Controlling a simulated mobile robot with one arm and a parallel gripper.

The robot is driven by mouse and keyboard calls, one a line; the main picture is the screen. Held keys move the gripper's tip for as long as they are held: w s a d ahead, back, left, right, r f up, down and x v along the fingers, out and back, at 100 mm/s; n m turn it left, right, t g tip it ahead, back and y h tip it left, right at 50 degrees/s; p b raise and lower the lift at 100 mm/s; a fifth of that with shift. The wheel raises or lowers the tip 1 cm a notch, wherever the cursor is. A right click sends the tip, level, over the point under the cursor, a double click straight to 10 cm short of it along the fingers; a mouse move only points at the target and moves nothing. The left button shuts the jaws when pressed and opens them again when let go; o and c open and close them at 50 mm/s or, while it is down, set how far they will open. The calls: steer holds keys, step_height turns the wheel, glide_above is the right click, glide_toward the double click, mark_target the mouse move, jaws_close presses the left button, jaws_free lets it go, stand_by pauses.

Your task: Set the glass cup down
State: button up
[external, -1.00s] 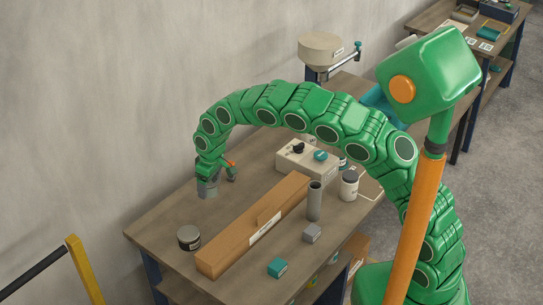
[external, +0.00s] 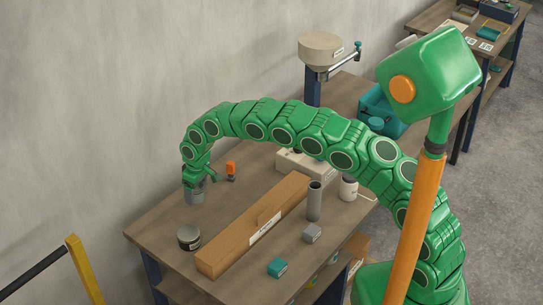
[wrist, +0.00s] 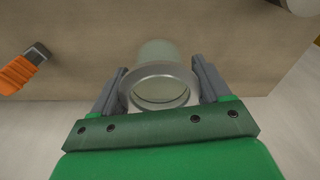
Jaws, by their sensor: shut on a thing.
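The glass cup (external: 195,197) is a grey, see-through cylinder near the table's far left edge. My gripper (external: 196,184) is shut on it from above. In the wrist view the cup (wrist: 160,92) sits between the two grey fingers, its round rim facing the camera. It looks upright. Its base is close to the tabletop (external: 150,224), but I cannot tell whether it touches.
An orange-handled tool (external: 230,169) stands close right of the cup. A dark round tin (external: 189,237) and a long cardboard box (external: 250,235) lie nearer the front. A grey tube (external: 314,202) and a white jar (external: 348,188) are further right. Bare tabletop surrounds the cup's left side.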

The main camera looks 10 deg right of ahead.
mark_target(195, 198)
steer(key=shift+w+a+f, duration=0.25)
steer(key=shift+a+f, duration=0.1)
steer(key=shift+f, duration=0.25)
steer(key=shift+d+f, duration=0.1)
steer(key=shift+f, duration=1.25)
steer(key=shift+f, duration=0.15)
steer(key=o, duration=1)
steer(key=shift+o, duration=0.2)
step_height(195, 198, up, 12)
steer(key=d, duration=0.1)
steer(key=shift+s, duration=0.4)
steer(key=shift+d, duration=0.1)
